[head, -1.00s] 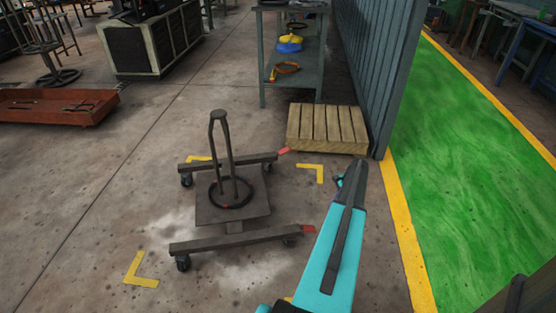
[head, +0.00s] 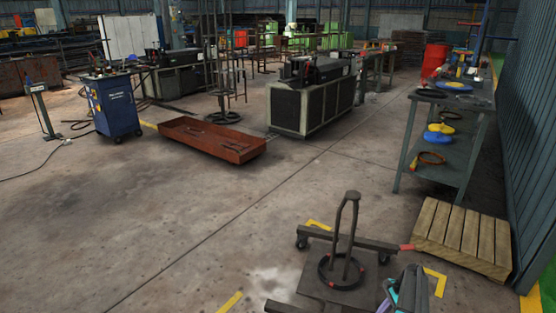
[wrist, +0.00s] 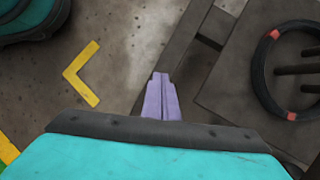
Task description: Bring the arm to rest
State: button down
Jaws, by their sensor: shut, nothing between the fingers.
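My gripper (wrist: 161,80) shows in the wrist view as two pale purple fingers pressed together, with nothing between them. It is over the floor and the dark frame of a wheeled cart (wrist: 210,58); I cannot tell how high. In the head view my arm (head: 408,289) shows only in part at the lower right, close beside the cart (head: 340,293). The cart has an upright handle (head: 348,212). A black ring (head: 323,274) lies on its deck, and the wrist view shows red marks on the ring (wrist: 263,85).
A wooden pallet (head: 462,235) lies behind the cart, beside a grey shelf table (head: 443,176) and corrugated wall (head: 530,130). Yellow corner marks (head: 436,279) surround the cart. A rusty tray (head: 211,140) is farther left. The floor (head: 130,215) at left is open.

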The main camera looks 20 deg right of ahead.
jog(key=s+a+r+n+g+p, duration=0.15)
jog(key=a+n+p, duration=0.25)
jog(key=a, duration=1.4)
jog(key=s+a+r+n+g+p, duration=0.1)
jog(key=s+a+n+g+p, duration=0.25)
jog(key=a, duration=1.35)
jog(key=s+a+r+n+h+p, duration=0.25)
jog(key=s+a+r+n, duration=0.2)
jog(key=s+a, duration=0.5)
jog(key=s+r+n+h+p, duration=0.2)
jog(key=s+r+n, duration=0.2)
jog(key=s+n, duration=0.5)
jog(key=shift+a+g, duration=0.4)
jog(key=shift+a, duration=0.05)
jog(key=shift+s, duration=0.1)
jog(key=shift+s+f, duration=0.1)
jog(key=shift+s, duration=0.05)
